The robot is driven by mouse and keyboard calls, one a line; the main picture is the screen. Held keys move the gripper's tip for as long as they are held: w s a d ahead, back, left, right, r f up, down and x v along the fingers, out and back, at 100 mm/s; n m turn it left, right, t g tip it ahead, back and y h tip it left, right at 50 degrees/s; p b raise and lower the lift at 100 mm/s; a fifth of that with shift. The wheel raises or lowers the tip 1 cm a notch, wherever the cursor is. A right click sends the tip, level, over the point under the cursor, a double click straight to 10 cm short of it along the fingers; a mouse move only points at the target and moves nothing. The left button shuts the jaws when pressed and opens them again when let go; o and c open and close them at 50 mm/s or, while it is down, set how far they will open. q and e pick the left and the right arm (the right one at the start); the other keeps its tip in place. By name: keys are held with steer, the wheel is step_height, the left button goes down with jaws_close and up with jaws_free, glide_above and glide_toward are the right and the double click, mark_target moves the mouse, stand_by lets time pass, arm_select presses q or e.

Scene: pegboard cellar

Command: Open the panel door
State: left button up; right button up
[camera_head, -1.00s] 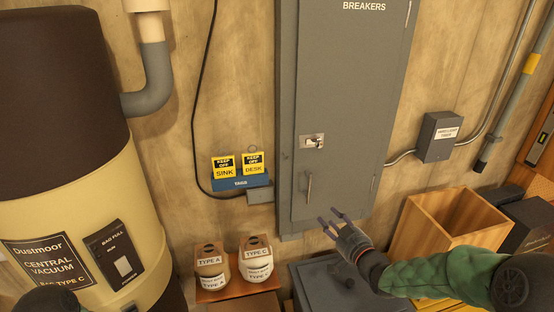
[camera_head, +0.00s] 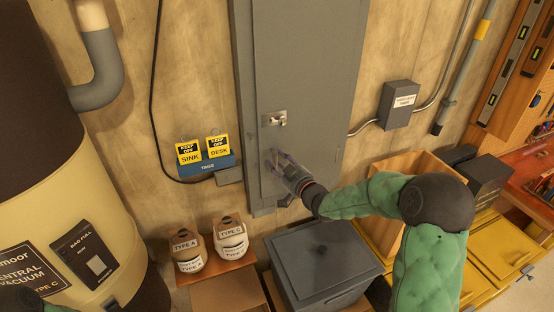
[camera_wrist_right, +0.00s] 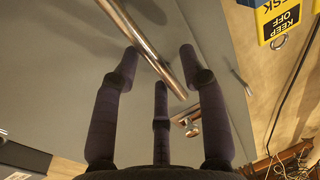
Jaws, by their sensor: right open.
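The grey panel door (camera_head: 300,70) is shut in the wall cabinet. A latch with a small metal plate (camera_head: 273,118) sits above the door's handle. My right gripper (camera_head: 277,160) is at the lower left of the door, in front of the handle, which it hides in the head view. In the right wrist view the handle is a shiny metal bar (camera_wrist_right: 155,45) that passes between the open fingers (camera_wrist_right: 160,75); I cannot tell whether they touch it. The latch also shows beyond the fingers in the wrist view (camera_wrist_right: 188,125). My left gripper is not seen.
A blue tag holder (camera_head: 208,167) with two yellow tags is on the wall left of the panel. Below are a dark lidded bin (camera_head: 322,262), a wooden box (camera_head: 405,165) and two vacuum bags (camera_head: 230,238). A grey switch box (camera_head: 398,105) is at right.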

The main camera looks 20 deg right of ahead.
steer(key=shift+w+a, duration=0.1)
steer(key=shift+w, duration=0.35)
steer(key=c, duration=0.9)
steer(key=shift+s+f, duration=0.1)
steer(key=shift+s, duration=0.05)
jaws_close()
steer(key=shift+s+f, duration=0.1)
